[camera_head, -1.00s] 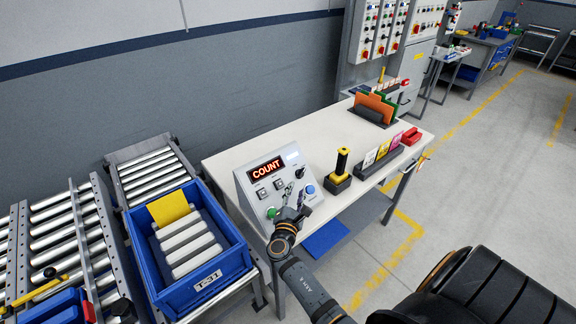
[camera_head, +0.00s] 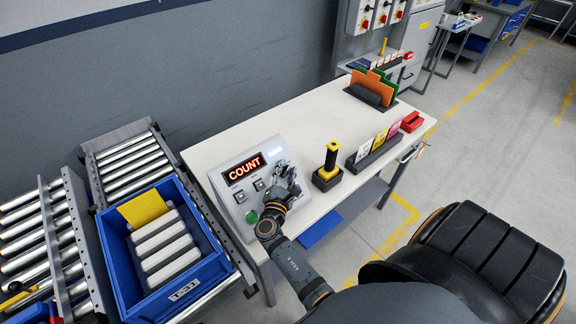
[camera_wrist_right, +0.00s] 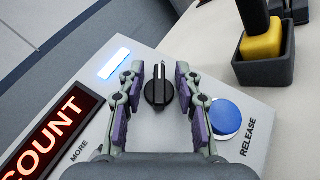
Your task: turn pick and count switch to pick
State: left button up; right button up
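The sloped control box (camera_head: 233,204) stands on the bench, and its red display (camera_head: 244,168) reads COUNT. In the right wrist view a black rotary switch (camera_wrist_right: 159,92) with a white pointer line sits on the panel, the line toward the top of the picture. My right gripper (camera_head: 285,172) is over the panel's right part and hides the switch in the head view. In the right wrist view the right gripper's fingers (camera_wrist_right: 158,82) are open on both sides of the switch, with small gaps showing. My left gripper is not in view.
A blue RELEASE button (camera_wrist_right: 226,117) sits close beside the right finger. A green button (camera_head: 252,217) is low on the panel. A yellow-topped handheld device in a holder (camera_head: 327,176) and a card rack (camera_head: 372,153) stand to the right. A blue tote (camera_head: 205,270) is at left.

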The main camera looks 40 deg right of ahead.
jog(key=shift+s+a+r, duration=0.1)
jog(key=c, duration=0.3)
jog(key=shift+s, duration=0.1)
grip_shut()
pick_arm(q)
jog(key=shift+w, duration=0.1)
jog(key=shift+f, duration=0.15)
